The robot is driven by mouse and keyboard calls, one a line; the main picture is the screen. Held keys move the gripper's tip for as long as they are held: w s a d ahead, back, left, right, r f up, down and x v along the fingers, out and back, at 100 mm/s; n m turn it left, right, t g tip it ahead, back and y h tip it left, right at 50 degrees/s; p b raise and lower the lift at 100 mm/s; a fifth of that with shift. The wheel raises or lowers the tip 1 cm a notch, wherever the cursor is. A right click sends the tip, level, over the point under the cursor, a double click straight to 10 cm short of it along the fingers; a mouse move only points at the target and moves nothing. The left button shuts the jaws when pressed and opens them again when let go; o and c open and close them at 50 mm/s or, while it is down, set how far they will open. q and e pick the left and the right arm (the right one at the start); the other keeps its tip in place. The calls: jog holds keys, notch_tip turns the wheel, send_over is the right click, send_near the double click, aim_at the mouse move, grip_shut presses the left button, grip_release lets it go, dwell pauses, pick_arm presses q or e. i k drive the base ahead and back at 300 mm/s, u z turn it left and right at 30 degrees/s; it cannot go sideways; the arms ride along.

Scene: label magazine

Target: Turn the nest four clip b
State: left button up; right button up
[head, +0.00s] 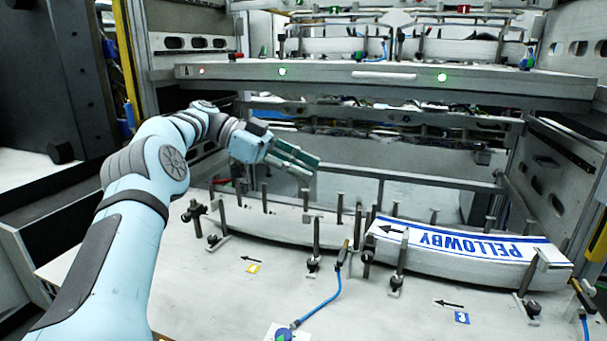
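Two curved nests lie on the white lower deck. The left nest (285,223) looks bare on top; the right nest (455,256) carries a white label (470,240) with blue upside-down lettering PELLOWBY. Upright metal posts and clips with dark knobs stand along them, such as one at the left nest's left end (197,216), one at its front (313,262) and one at the right nest's front (396,283). I cannot read which is nest four clip b. My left gripper (305,162) hangs above and behind the left nest, touching no clip; its finger gap is unclear. My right gripper is out of view.
An upper shelf (360,76) with green lights and more nests crosses above the gripper. A yellow plate (253,268) and a blue plate (462,318) with arrows mark the deck. A blue hose (325,303) curves at the front.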

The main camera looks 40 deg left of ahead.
aim_at(214, 206)
jog(key=k, duration=1)
